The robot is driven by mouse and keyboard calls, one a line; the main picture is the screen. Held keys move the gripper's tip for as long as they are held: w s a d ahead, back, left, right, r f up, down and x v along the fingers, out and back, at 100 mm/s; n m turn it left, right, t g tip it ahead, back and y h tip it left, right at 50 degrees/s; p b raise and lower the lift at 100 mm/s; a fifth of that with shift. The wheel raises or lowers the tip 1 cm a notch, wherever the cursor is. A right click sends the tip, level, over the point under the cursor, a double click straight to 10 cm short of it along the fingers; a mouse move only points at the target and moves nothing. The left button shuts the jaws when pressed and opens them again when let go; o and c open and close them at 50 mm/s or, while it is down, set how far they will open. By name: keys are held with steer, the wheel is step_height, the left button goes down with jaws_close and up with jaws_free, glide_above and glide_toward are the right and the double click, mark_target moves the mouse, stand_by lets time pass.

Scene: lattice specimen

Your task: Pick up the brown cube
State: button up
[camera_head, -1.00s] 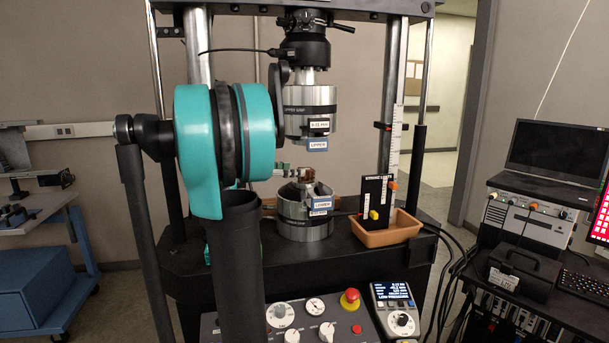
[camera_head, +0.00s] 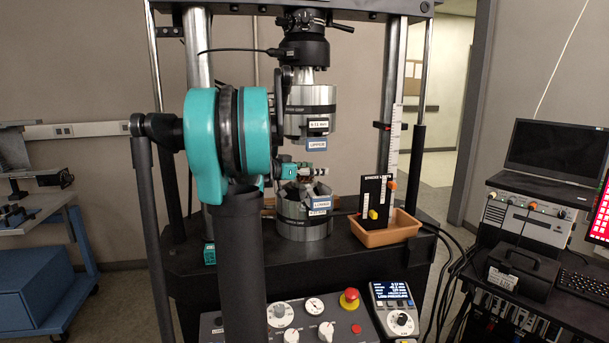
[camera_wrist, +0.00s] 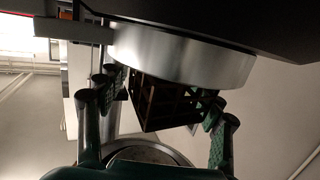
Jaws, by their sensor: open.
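The brown cube (camera_wrist: 168,104) is a dark open lattice block in the wrist view. It sits against a wide round metal platen (camera_wrist: 180,55). My gripper (camera_wrist: 163,98) is open, with a green-padded finger on either side of the cube. Gaps seem to show between pads and cube; contact is hard to judge. In the head view my gripper (camera_head: 305,171) is between the upper grip (camera_head: 308,112) and the lower grip (camera_head: 304,215), just above the lower one. The cube is small and mostly hidden there.
A tan tray (camera_head: 388,236) and a black upright panel (camera_head: 376,198) stand right of the lower grip. Frame columns (camera_head: 197,60) flank the grips. A control panel (camera_head: 300,328) with a red button is in front. The space between the grips is narrow.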

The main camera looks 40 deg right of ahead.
steer(key=c, duration=1.3)
steer(key=shift+r, duration=0.1)
steer(key=shift+r, duration=0.5)
step_height(320, 180, up, 2)
steer(key=shift+r, duration=0.1)
steer(key=shift+w+a, duration=0.15)
steer(key=shift+a, duration=0.55)
steer(key=a, duration=0.5)
steer(key=w+a, duration=0.1)
steer(key=a, duration=1)
steer(key=shift+w, duration=0.35)
steer(key=shift+c, duration=0.3)
steer(key=shift+a, duration=0.25)
